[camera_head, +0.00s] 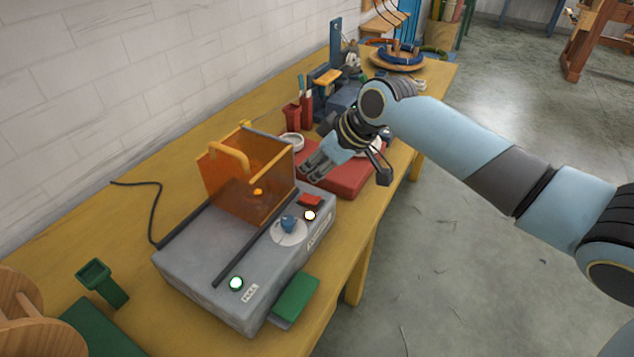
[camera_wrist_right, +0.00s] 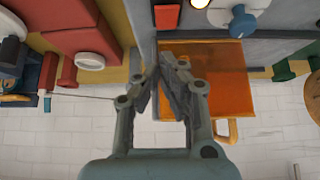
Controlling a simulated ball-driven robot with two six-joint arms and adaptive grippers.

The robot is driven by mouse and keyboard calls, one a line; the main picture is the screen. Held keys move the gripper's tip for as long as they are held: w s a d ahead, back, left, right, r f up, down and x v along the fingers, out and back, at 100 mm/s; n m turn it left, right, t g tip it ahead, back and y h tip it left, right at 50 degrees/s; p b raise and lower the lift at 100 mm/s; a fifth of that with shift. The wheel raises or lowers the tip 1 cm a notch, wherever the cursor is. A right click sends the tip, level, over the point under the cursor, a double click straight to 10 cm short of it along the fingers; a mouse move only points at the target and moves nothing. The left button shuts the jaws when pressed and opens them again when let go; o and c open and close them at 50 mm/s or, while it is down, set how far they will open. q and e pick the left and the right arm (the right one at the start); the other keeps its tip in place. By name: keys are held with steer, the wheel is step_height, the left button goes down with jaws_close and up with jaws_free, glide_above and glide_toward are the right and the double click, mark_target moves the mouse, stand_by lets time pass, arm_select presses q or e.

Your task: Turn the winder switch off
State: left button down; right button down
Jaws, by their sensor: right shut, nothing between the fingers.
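The winder is a grey box (camera_head: 222,265) on the yellow table, with an orange see-through guard (camera_head: 225,185) standing at its back. My right gripper (camera_head: 313,170) is shut and empty, above the table near the winder's far end. The wrist view shows the closed fingers (camera_wrist_right: 172,62) beside the orange guard (camera_wrist_right: 205,80), with the blue knob (camera_wrist_right: 242,22) beyond. My left gripper is out of view.
A red mat-like block (camera_head: 345,178) lies beyond the winder, partly under my right gripper. Red cups (camera_head: 292,117) stand near the wall. A green pad (camera_head: 296,297) sits at the winder's front edge. A green holder (camera_head: 103,283) and wooden spool (camera_head: 35,325) are at the left.

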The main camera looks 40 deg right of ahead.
mark_target(316, 196)
steer(key=shift+s+d+f, duration=0.1)
steer(key=shift+s+f, duration=0.1)
steer(key=shift+f, duration=0.8)
steer(key=shift+s+d+f, duration=0.1)
steer(key=shift+s+f, duration=0.05)
steer(key=shift+f, duration=0.8)
steer(key=shift+s+f+t+b, duration=0.25)
steer(key=shift+f+t+b, duration=0.15)
steer(key=shift+f+b, duration=0.25)
steer(key=shift+s+d+f+t+y+b, duration=0.2)
steer(key=shift+t+y+b, duration=0.1)
steer(key=shift+b, duration=0.1)
steer(key=shift+s+r+p, duration=0.15)
steer(key=shift+s+p, duration=0.15)
